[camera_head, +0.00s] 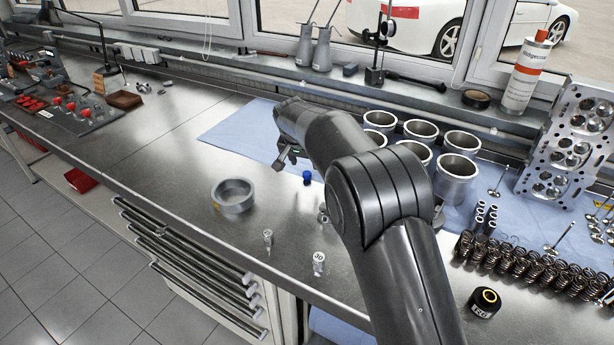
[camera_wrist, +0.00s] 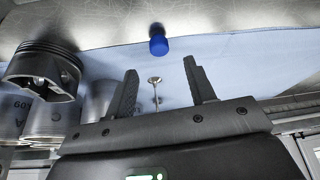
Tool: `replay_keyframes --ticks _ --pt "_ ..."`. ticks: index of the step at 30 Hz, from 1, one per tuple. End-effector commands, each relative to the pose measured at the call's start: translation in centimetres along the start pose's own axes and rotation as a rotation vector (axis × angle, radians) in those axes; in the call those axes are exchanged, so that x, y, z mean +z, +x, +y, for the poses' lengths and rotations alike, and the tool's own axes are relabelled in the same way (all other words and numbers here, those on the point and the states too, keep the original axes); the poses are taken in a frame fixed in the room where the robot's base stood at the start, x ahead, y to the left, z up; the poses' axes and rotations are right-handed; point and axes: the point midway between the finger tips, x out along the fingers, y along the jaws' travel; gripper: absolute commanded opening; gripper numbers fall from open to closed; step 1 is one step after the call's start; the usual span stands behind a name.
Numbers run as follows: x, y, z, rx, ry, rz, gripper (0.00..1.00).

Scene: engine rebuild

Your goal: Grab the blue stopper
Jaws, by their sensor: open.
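The small blue stopper (camera_head: 307,177) stands on the bare metal bench, close to the front edge of the blue sheet, just right of my gripper (camera_head: 288,158) in the head view. In the wrist view the stopper (camera_wrist: 158,47) shows above and beyond the fingertips, roughly centred between them. My gripper (camera_wrist: 162,78) is open, with a clear gap between its two fingers. Nothing is held, and the stopper is apart from the fingers. In the head view my arm hides part of the bench behind and right of the stopper.
Small numbered metal pieces (camera_head: 319,262) stand nearer the front edge. Several cylinder liners (camera_head: 457,179) stand right of my arm on the blue sheet (camera_head: 232,122). A piston (camera_wrist: 42,70) and a valve (camera_wrist: 155,82) show in the wrist view.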

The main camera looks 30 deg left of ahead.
Motion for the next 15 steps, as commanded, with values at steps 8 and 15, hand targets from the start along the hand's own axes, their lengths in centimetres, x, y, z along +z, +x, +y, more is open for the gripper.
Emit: replay_keyframes --ticks 8,15 --pt "0.3 2.6 0.0 0.001 0.000 -0.001 0.50" --pt "0.4 5.7 0.0 0.000 0.000 0.000 0.50"
